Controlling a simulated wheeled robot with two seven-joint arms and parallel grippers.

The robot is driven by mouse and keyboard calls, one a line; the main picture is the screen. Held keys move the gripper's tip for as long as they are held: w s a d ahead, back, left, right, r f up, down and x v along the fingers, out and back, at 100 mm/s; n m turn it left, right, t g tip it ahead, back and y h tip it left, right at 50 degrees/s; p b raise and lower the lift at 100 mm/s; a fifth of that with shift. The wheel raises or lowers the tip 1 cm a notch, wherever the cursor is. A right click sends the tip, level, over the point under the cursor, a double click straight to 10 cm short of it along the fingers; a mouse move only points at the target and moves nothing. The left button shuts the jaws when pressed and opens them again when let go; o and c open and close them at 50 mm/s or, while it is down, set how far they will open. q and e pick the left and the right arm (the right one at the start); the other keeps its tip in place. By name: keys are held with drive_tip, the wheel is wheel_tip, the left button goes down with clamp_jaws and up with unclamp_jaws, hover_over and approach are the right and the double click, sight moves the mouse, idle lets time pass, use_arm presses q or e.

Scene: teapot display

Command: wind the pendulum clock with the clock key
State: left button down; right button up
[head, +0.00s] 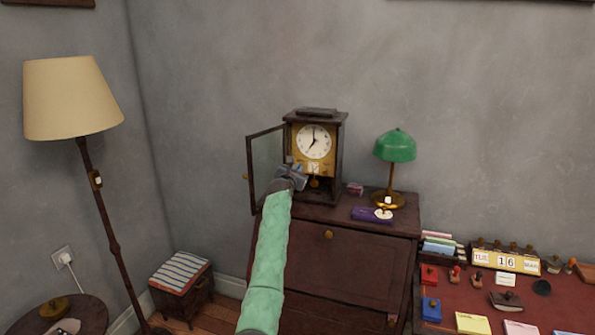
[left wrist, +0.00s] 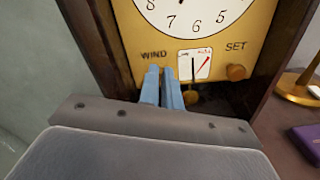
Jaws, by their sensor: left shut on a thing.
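The pendulum clock (head: 340,164) stands on the dark cabinet with its glass door (head: 264,167) swung open to the left. Its dial (head: 314,142) shows in the head view. My left gripper (head: 298,170) is at the clock's front. Its blue fingers (left wrist: 163,75) are shut just below WIND, on what is likely the clock key, hidden between them. My right gripper is out of view.
A green lamp (head: 395,146) and a purple case (head: 366,214) are right of the clock on the cabinet (head: 340,260). A desk (head: 560,298) with stamps and notes is at the right. A floor lamp (head: 72,98) and a striped stool (head: 180,272) stand left.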

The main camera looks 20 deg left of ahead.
use_arm(q)
drive_tip(key=shift+d+f+m+b, duration=0.3)
drive_tip(key=shift+m+b, duration=0.5)
drive_tip(key=shift+m, duration=1.85)
drive_tip(key=shift+d+f+m+b, duration=0.1)
drive_tip(key=shift+f+m+b, duration=0.5)
drive_tip(key=shift+m, duration=2.1)
drive_tip(key=shift+d+f+m+b, duration=0.15)
drive_tip(key=shift+m+b, duration=0.85)
drive_tip(key=shift+m, duration=1.65)
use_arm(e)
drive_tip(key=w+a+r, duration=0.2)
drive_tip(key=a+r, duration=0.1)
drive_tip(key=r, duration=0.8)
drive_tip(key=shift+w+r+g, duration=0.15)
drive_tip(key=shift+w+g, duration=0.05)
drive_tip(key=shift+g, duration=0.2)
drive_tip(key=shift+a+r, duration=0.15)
use_arm(q)
drive_tip(key=c, duration=1.6)
unclamp_jaws()
drive_tip(key=shift+r, duration=0.1)
drive_tip(key=shift+s, duration=0.1)
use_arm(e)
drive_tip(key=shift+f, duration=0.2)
